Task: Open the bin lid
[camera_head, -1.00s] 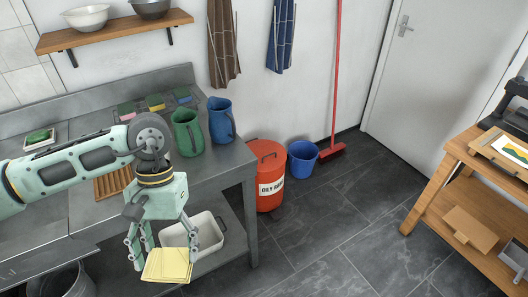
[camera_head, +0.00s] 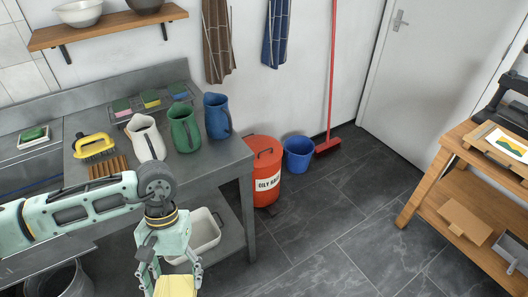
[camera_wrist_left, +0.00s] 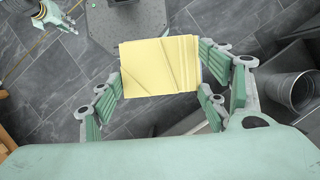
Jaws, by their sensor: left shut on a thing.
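The red bin (camera_head: 266,172), with a white label reading OILY and partly cut-off lettering, stands on the floor at the end of the metal bench. Its red lid (camera_head: 262,144) is closed, with a handle on top. My left gripper (camera_head: 171,283) is left of the bin and nearer to me, apart from it, low in the head view. It is shut on a folded yellow cloth (camera_wrist_left: 161,67), which sits between its fingers in the left wrist view. A mint gripper, apparently my right one (camera_wrist_left: 52,14), shows at that view's upper left; its opening is unclear.
A blue bucket (camera_head: 298,154) stands right of the bin, beside a red broom (camera_head: 328,146). The metal bench (camera_head: 225,157) carries jugs and a yellow-handled brush (camera_head: 95,145). A white tub (camera_head: 205,235) is on its lower shelf. Floor in front of the bin is clear.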

